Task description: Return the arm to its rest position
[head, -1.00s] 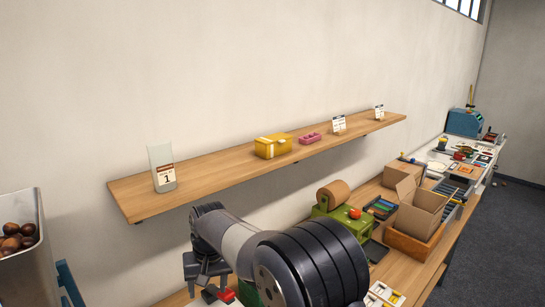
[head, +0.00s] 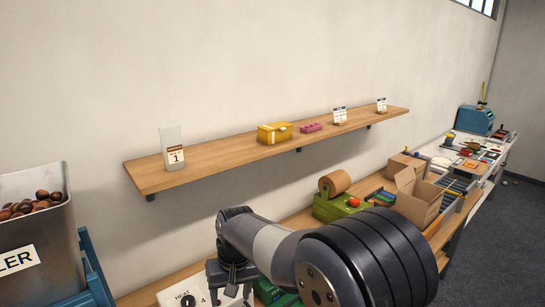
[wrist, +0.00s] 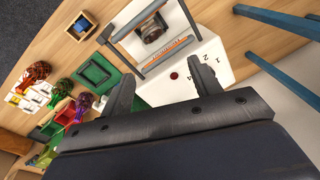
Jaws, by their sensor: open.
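My gripper (wrist: 130,92) is open in the wrist view, its two dark fingers spread apart with nothing between them. It hangs above the wooden bench, over a white heat sealer (wrist: 185,80) and a green tray (wrist: 99,73). In the head view my gripper (head: 228,290) points down at the bottom, beside the white sealer (head: 190,296). My arm hides part of the bench there.
A wooden wall shelf (head: 220,156) holds a yellow box (head: 274,133) and a pink item (head: 311,127). A metal hopper of chestnuts (head: 38,235) stands at left. A green tape dispenser (head: 335,206) and cardboard box (head: 418,199) stand on the bench at right.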

